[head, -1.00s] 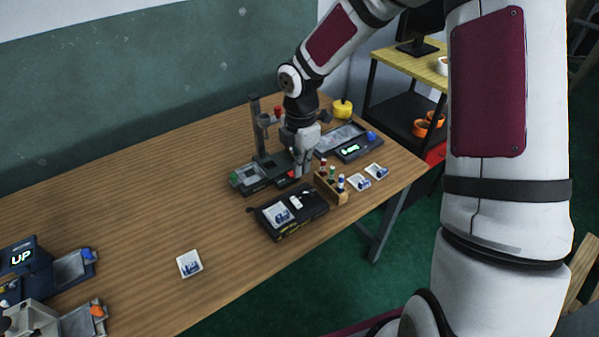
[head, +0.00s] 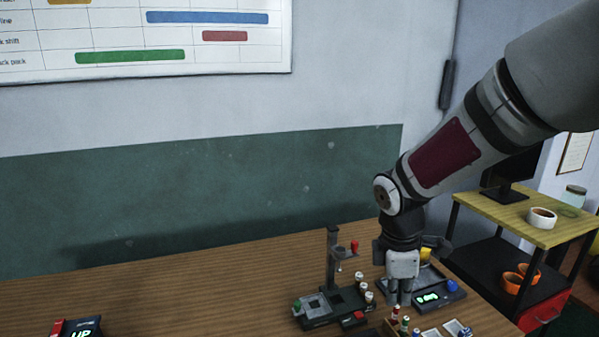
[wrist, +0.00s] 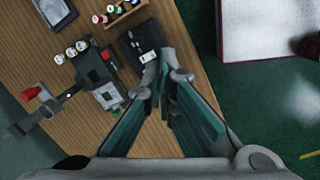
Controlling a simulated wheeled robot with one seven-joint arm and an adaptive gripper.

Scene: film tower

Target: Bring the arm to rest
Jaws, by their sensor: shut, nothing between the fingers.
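My gripper (head: 398,296) hangs pointing down over the right part of the wooden table, right of a dark stand (head: 332,262) with a red knob. Its fingers are shut and empty; in the wrist view my gripper (wrist: 164,88) shows the two fingers converging at the tips. In the wrist view the tips overlap the edge of a black case (wrist: 136,50) lying on the table below, apparently with a gap between. In the head view the arm partly hides a tray device (head: 450,289) with a lit display and a blue knob.
A wooden rack (head: 392,327) of small bottles is in front of my gripper. Several white-capped bottles (wrist: 70,51) stand by the stand. Photo cards (head: 455,327) lie at the right front. A yellow-topped cart (head: 505,213) stands at the right. The table's left stretch (head: 190,285) is mostly clear.

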